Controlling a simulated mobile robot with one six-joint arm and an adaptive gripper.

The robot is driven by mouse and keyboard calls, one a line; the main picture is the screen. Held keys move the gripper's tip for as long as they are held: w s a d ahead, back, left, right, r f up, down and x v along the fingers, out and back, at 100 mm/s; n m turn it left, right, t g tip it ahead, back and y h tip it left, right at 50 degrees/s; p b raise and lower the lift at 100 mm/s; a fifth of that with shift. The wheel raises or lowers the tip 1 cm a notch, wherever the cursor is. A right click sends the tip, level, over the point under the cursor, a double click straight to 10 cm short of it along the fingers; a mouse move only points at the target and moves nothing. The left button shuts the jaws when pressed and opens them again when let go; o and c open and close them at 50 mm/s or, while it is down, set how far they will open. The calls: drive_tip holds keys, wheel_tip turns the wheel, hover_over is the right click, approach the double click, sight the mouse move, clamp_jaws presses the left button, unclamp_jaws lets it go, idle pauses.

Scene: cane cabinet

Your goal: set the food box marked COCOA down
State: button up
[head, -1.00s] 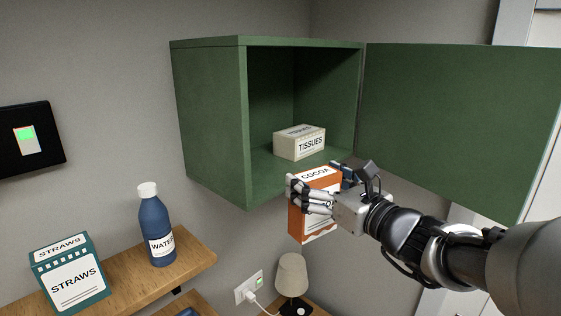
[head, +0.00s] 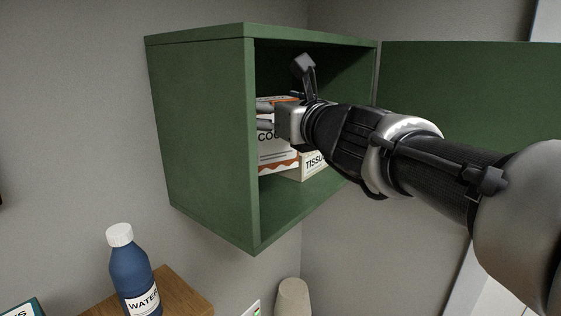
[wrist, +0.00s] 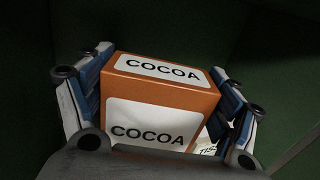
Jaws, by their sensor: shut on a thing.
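The orange COCOA box (head: 277,152) is inside the open green cabinet (head: 205,140), in front of and to the left of the tissues box (head: 316,165). My gripper (head: 268,116) is shut on the COCOA box. In the wrist view the fingers of my gripper (wrist: 155,105) lie on both sides of the COCOA box (wrist: 160,92), which looks upright. The box's lower edge shows above the cabinet floor in the head view; whether any part of it touches the floor or the tissues box I cannot tell. My wrist hides part of the box.
The cabinet door (head: 470,95) stands open to the right, behind my arm. The front cabinet floor (head: 280,205) is bare. Below left, a blue water bottle (head: 131,270) stands on a wooden shelf (head: 185,295). A lampshade (head: 293,297) shows below the cabinet.

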sight(277, 148)
wheel_tip(277, 148, down, 4)
drive_tip(key=shift+w+r+b, duration=0.1)
drive_tip(key=shift+w+b, duration=0.05)
drive_tip(key=shift+b, duration=0.35)
drive_tip(key=shift+f+b, duration=0.55)
drive_tip(key=shift+f, duration=1.15)
drive_tip(key=shift+f, duration=0.15)
drive_tip(key=o, duration=1.7)
